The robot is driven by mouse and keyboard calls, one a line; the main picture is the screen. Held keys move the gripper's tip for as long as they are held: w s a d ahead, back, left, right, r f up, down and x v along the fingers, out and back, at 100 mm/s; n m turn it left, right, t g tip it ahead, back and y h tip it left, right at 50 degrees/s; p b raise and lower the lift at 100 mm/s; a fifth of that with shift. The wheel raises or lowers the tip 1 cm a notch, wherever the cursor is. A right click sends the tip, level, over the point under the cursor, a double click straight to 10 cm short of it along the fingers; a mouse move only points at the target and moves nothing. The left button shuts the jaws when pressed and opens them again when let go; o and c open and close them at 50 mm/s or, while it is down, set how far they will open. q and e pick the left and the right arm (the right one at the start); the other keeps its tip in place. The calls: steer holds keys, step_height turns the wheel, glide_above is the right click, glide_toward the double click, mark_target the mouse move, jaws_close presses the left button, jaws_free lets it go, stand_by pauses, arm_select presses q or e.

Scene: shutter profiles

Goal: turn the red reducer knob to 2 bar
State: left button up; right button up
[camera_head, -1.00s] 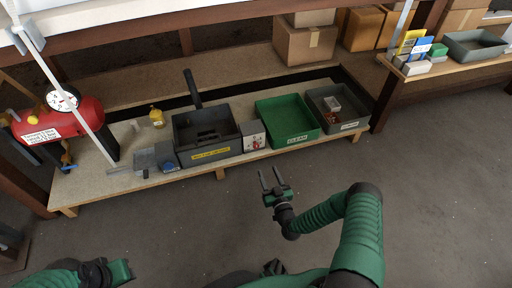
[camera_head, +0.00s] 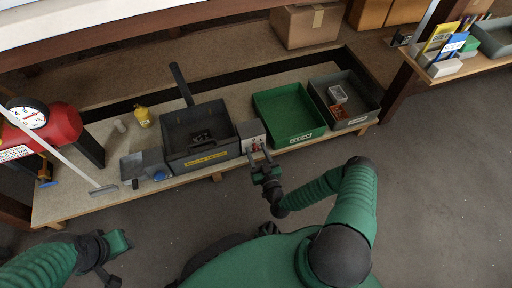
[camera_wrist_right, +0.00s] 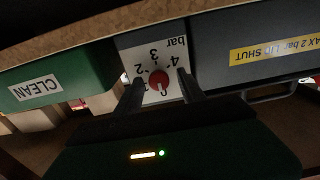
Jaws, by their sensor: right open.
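The red reducer knob (camera_wrist_right: 159,79) sits on a white dial plate (camera_wrist_right: 150,58) marked 2, 3, 4 and bar, which appears upside down in the right wrist view. Which number the knob points to is too small to tell. In the head view the knob's grey box (camera_head: 250,130) stands between the dark bin and the green tray. My right gripper (camera_head: 262,154) is open in front of this box. In the right wrist view its fingers (camera_wrist_right: 160,82) lie on either side of the knob; contact cannot be told. My left gripper (camera_head: 122,241) is low at the left, away from the bench.
The dark bin (camera_head: 168,142) has an upright handle and a yellow label. A green CLEAN tray (camera_head: 290,138) and a grey tray (camera_head: 363,115) stand to the right. A red tank (camera_head: 62,127) with a gauge (camera_head: 27,117) is at the left. The floor in front is clear.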

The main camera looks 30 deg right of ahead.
steer(key=shift+c, duration=0.4)
steer(key=shift+d, duration=0.1)
jaws_close()
steer(key=shift+m, duration=0.4)
steer(key=m, duration=2.3)
steer(key=shift+s+d+f, duration=0.15)
steer(key=shift+d+f, duration=0.1)
steer(key=shift+f, duration=0.1)
